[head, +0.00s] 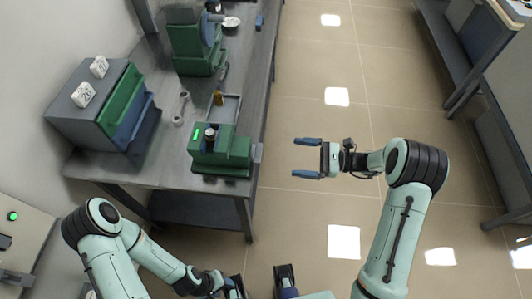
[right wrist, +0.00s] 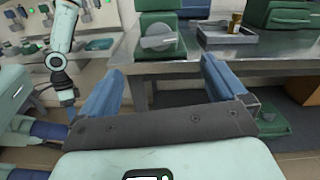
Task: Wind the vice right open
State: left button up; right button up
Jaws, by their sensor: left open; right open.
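No plainly vice-shaped thing with open or shut jaws can be made out. The nearest candidate is a green block-like device (head: 222,152) at the bench's near right corner, with a lit green strip and a dark upright cylinder on top. A green housing with a broad grey turning handle (right wrist: 158,38), seen in the right wrist view, looks like its front. My right gripper (head: 300,157) is open and empty in the air, right of the bench and apart from the device, fingers pointing towards it. My left gripper (head: 260,284) is open at the bottom edge, partly cut off.
The grey bench (head: 172,165) also carries a green and blue box with white numbered blocks (head: 110,105), a spanner-like tool (head: 181,107), a shallow tray (head: 230,108) with a brass cylinder, and a taller green machine (head: 193,45). Open tiled floor (head: 310,100) lies right of the bench.

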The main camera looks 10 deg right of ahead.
aim_at(257, 154)
jog(key=p+x, duration=0.1)
jog(key=x, duration=1)
jog(key=shift+f, duration=0.1)
jog(key=c, duration=1.1)
